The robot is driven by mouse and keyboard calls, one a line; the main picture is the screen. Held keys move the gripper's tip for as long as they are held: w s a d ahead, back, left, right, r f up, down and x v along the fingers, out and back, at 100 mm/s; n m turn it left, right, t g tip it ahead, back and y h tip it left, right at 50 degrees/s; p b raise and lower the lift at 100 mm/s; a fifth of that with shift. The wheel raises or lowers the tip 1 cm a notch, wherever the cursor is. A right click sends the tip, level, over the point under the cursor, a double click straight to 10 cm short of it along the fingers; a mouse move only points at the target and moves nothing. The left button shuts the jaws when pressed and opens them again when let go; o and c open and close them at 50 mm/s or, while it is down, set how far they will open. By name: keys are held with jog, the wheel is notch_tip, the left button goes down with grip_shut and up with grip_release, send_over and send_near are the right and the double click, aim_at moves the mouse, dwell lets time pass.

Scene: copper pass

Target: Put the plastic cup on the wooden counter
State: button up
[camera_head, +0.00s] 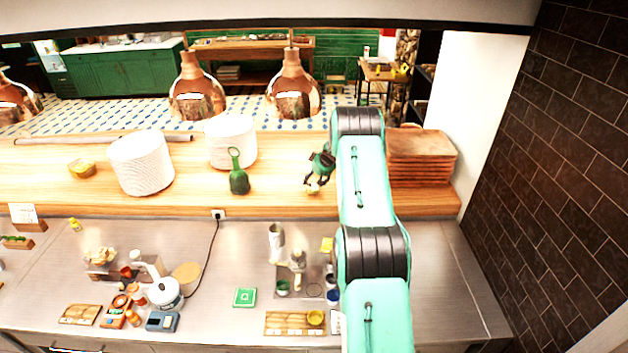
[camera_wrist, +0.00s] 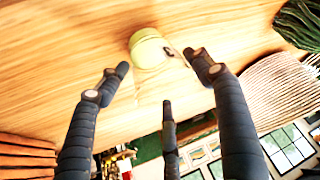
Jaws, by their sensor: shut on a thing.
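The plastic cup is a small pale yellow-green thing (camera_wrist: 148,48) just past my fingertips in the wrist view, with a small part at its right side reaching to the right finger. In the head view it is a tiny pale shape (camera_head: 314,188) under my gripper (camera_head: 319,172). My gripper is shut on it, over the wooden counter (camera_head: 285,190), left of the tray stack. The wood (camera_wrist: 50,70) fills the background behind the cup in the wrist view. I cannot tell whether the cup touches the wood.
A green scoop-like thing (camera_head: 239,181) and two white stacks (camera_head: 141,165) (camera_head: 232,143) stand left of my gripper. Brown trays (camera_head: 420,160) are piled to the right. Copper lamps (camera_head: 293,88) hang behind. The wood around my gripper is clear. A cluttered steel worktop (camera_head: 225,270) lies in front.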

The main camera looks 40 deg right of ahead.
jog(key=shift+f, duration=0.45)
jog(key=shift+f, duration=0.1)
jog(key=o, duration=1.2)
jog(key=shift+v, duration=0.95)
jog(key=shift+b+v, duration=1.1)
jog(key=shift+v, duration=4.05)
